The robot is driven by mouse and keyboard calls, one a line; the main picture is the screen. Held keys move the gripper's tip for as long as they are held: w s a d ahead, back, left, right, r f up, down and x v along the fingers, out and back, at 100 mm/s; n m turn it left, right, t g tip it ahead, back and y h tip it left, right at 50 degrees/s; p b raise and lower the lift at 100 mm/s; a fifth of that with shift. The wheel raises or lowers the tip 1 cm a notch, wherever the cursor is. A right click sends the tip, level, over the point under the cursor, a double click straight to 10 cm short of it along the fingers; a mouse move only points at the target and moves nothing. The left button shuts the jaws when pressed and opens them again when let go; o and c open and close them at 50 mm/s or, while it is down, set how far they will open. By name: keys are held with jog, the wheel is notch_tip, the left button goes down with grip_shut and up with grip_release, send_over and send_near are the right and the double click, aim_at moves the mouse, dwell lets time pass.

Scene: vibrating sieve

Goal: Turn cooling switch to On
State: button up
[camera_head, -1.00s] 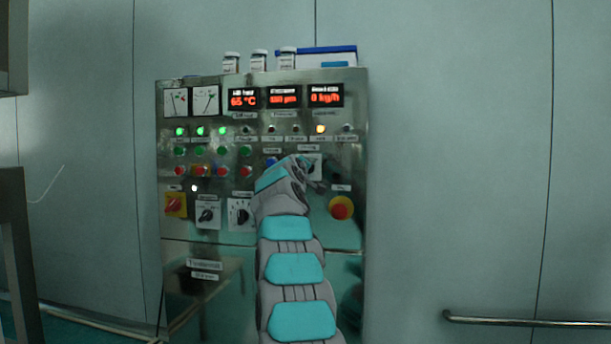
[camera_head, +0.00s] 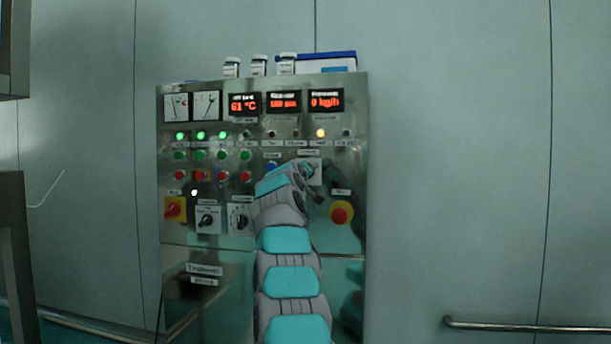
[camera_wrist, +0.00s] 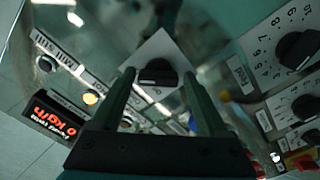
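The switch is a black rotary knob (camera_wrist: 157,73) on a white square plate, in the upper middle of the wrist view. In the head view its plate (camera_head: 314,167) shows beside my gripper (camera_head: 313,188) on the right half of the steel control panel (camera_head: 345,240). Its label is too small to read for certain. In the wrist view my gripper (camera_wrist: 158,80) is open, with one finger on each side of the knob and a gap to both. I cannot tell whether the fingertips reach the knob's depth. My arm hides part of the panel.
A red-and-yellow emergency stop (camera_head: 341,213) sits just right of my gripper. Two dials (camera_head: 207,217) (camera_head: 240,217) and a red-yellow switch (camera_head: 174,209) are to the left. Lit displays (camera_head: 284,102) are above. Bottles (camera_head: 259,65) and a blue-white box (camera_head: 327,62) stand on top.

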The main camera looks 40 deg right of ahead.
jog(key=shift+o, duration=1.1)
jog(key=shift+r, duration=0.1)
jog(key=shift+a, duration=0.1)
jog(key=b+v, duration=0.5)
jog(key=v, duration=0.2)
jog(key=shift+s+a, duration=0.2)
jog(key=shift+s, duration=0.05)
